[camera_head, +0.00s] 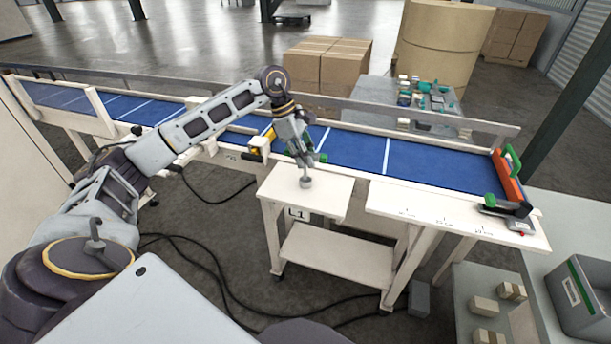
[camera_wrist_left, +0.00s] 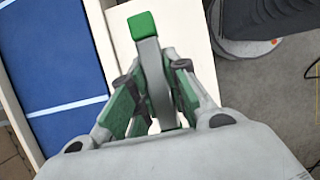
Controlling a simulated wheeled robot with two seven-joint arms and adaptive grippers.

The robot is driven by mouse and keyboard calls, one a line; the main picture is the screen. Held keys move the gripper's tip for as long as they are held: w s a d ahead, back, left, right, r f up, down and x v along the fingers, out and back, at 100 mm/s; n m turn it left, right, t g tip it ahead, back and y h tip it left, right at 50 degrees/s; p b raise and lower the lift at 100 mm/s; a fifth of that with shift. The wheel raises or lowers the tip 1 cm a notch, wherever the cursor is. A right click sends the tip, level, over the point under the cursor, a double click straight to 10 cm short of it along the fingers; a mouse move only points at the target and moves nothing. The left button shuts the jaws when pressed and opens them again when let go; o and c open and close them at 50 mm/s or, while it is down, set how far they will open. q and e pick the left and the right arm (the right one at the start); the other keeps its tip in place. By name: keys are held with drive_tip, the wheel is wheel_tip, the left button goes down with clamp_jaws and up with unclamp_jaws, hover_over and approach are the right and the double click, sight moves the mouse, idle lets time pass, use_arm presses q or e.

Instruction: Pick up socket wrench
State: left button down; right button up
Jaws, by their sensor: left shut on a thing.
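My left gripper (camera_head: 302,158) is over the small white cart marked L1 (camera_head: 330,190), pointing down. It is shut on the socket wrench, a grey tool with a green end. In the left wrist view the wrench's grey shaft (camera_wrist_left: 152,62) passes between the green finger pads of the left gripper (camera_wrist_left: 150,105), with its green end (camera_wrist_left: 142,25) sticking out beyond them. In the head view the wrench's round grey end (camera_head: 306,182) hangs below the fingers, at or just above the cart top; I cannot tell whether it touches. My right gripper is not in view.
A blue conveyor (camera_head: 345,150) with pale rails runs behind the cart. A white ledge with marks (camera_head: 400,208) lies right of it, with a green-handled tool (camera_head: 505,208) at its end. A grey bin (camera_head: 585,295) stands at lower right. Black cables cross the floor.

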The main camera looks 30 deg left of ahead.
use_arm(q)
drive_tip(key=shift+r, duration=0.2)
drive_tip(key=shift+r+b, duration=0.45)
drive_tip(key=shift+r, duration=4.4)
